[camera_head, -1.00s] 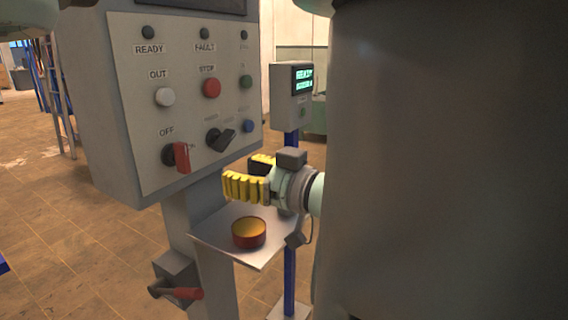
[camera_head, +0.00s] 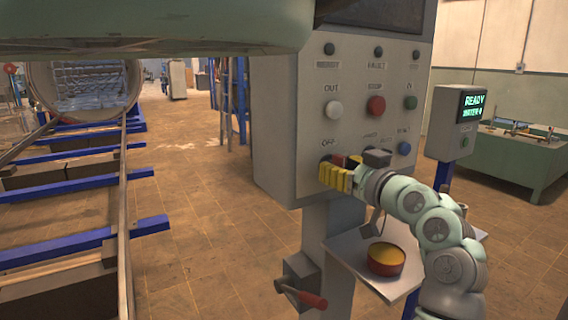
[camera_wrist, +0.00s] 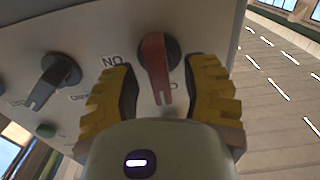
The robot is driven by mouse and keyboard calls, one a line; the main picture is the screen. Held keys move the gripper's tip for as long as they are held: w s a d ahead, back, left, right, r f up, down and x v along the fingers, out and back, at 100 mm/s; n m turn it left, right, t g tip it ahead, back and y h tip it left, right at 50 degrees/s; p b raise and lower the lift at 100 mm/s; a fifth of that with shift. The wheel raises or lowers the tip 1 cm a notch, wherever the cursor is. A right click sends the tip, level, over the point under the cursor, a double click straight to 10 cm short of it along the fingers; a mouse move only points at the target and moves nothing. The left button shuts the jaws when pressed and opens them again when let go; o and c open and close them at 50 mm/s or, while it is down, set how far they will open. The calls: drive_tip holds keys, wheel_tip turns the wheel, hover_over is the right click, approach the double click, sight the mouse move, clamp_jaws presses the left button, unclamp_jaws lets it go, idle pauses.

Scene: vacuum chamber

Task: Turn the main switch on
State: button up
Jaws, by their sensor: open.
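The main switch is a red rotary handle on a black round base on the grey panel, labelled OFF and ON. In the wrist view the red handle (camera_wrist: 156,66) sits between the two yellow fingers of my gripper (camera_wrist: 165,92), with a gap on each side. In the head view my gripper (camera_head: 336,176) is at the panel's lower left, in front of the switch. Its fingers hide most of the switch, and only a bit of red (camera_head: 338,160) shows above them. My gripper is open.
A black selector knob (camera_wrist: 54,80) is beside the switch. White (camera_head: 333,109), red (camera_head: 376,105) and green buttons sit above on the panel. A shelf (camera_head: 345,250) with a red-yellow round object (camera_head: 385,258) is below, and a red-handled lever (camera_head: 312,299) sticks out from the post.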

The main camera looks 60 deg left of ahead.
drive_tip(key=shift+s+a, duration=0.1)
drive_tip(key=shift+a, duration=0.15)
drive_tip(key=shift+o, duration=0.2)
clamp_jaws()
idle(0.3)
